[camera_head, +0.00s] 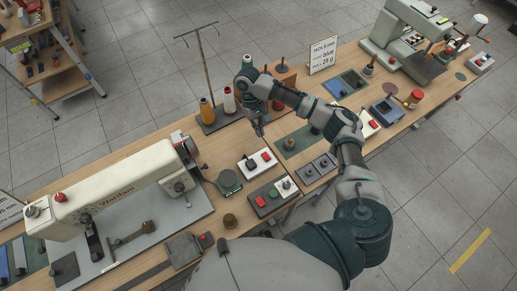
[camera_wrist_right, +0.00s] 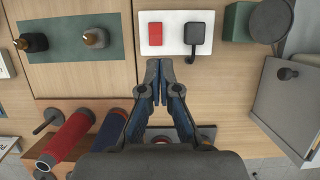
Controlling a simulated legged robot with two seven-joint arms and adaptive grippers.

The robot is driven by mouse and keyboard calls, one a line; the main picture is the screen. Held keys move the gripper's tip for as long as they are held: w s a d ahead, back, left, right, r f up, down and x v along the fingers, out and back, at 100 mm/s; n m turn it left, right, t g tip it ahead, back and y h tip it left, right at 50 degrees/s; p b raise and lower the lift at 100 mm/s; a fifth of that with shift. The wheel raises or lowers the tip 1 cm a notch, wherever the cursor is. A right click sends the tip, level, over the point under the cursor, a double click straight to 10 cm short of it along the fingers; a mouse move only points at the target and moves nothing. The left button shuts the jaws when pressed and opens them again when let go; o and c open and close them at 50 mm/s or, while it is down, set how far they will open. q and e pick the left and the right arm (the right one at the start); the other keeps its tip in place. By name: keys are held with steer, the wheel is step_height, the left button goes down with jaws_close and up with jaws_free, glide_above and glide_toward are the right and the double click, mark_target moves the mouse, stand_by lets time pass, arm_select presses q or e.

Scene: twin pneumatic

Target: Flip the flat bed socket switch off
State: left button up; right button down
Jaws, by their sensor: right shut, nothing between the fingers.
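A white socket plate (camera_head: 246,167) with a red rocker switch (camera_head: 266,157) and a black plug lies on the bench beside the flat bed sewing machine (camera_head: 115,190). In the right wrist view the plate (camera_wrist_right: 174,47) is at the top, with the red switch (camera_wrist_right: 155,34) on its left and the black plug (camera_wrist_right: 195,34) on its right. My right gripper (camera_head: 259,133) is shut and empty, just beyond the plate in the head view. In the wrist view its fingertips (camera_wrist_right: 160,66) point at the plate's near edge, below the switch; contact cannot be told. My left gripper is not in view.
A control box (camera_head: 272,197) with red and green buttons sits in front of the plate. Thread cones (camera_head: 229,100) stand behind. A second sewing machine (camera_head: 408,45) and another switch plate are at the right. In the wrist view red and blue spools (camera_wrist_right: 68,142) lie left of the gripper.

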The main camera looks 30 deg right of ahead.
steer(key=b, duration=0.1)
glide_toward(269, 158)
steer(key=x, duration=0.7)
steer(key=shift+s, duration=0.2)
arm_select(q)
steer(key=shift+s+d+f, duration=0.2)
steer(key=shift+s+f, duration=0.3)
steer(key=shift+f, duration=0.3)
arm_select(e)
steer(key=shift+a+f, duration=0.1)
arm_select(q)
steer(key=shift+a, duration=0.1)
arm_select(e)
steer(key=shift+a, duration=0.1)
steer(key=shift+s+p, duration=0.2)
steer(key=shift+p, duration=0.7)
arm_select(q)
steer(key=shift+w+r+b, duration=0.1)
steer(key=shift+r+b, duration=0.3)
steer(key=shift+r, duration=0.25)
arm_select(e)
steer(key=shift+w+f, duration=0.1)
steer(key=shift+f, duration=0.05)
steer(key=shift+w, duration=0.1)
